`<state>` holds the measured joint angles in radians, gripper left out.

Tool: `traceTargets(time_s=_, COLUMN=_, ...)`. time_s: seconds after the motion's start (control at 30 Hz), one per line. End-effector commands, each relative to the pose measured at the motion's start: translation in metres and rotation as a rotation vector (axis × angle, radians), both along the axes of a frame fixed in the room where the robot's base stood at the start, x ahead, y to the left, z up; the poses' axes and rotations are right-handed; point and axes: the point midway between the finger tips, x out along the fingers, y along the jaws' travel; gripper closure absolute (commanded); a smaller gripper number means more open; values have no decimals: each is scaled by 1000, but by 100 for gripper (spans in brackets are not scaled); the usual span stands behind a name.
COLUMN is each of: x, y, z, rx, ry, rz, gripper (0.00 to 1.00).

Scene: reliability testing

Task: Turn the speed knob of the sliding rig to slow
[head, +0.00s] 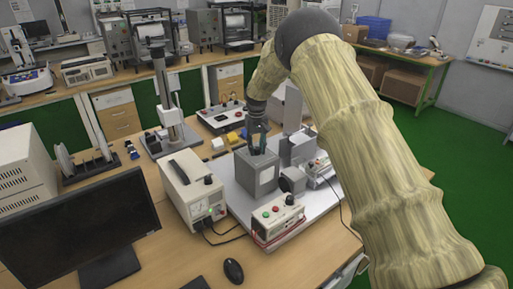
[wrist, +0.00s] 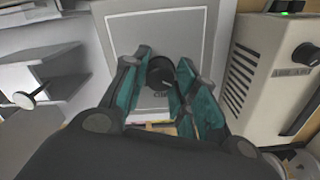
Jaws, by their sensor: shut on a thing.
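The black knob (wrist: 160,72) sits on the grey panel (wrist: 120,25) of a box, with a partly hidden label below it. My gripper (wrist: 163,62) is shut on this knob, with a teal finger on either side of it. In the head view my gripper (head: 258,143) reaches down to the top of the grey box (head: 257,177) on the rig's pale base plate (head: 238,203). The knob itself is hidden there by the fingers. I cannot read the knob's setting.
A beige instrument (head: 190,188) with a handle and its own knob stands close beside the box. A white control box (head: 275,222) with red and green buttons is in front. A monitor (head: 75,235) and a mouse (head: 233,271) are nearer. Cables lie between the devices.

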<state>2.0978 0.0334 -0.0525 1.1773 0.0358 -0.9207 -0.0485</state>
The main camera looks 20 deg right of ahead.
Motion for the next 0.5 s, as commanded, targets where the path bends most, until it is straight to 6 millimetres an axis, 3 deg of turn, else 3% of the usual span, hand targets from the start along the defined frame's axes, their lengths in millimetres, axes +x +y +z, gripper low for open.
traceTargets(time_s=0.23, x=0, y=0, z=0, rx=-1, ry=-1, rz=0, gripper=95)
traceTargets(time_s=0.27, x=0, y=0, z=0, rx=-1, ry=-1, rz=0, gripper=66)
traceTargets(time_s=0.3, x=0, y=0, z=0, rx=0, ry=-1, rz=0, gripper=59)
traceTargets(time_s=0.37, x=0, y=0, z=0, rx=0, ry=0, rz=0, gripper=48)
traceTargets(time_s=0.5, x=0, y=0, z=0, rx=0, ry=0, rz=-1, gripper=48)
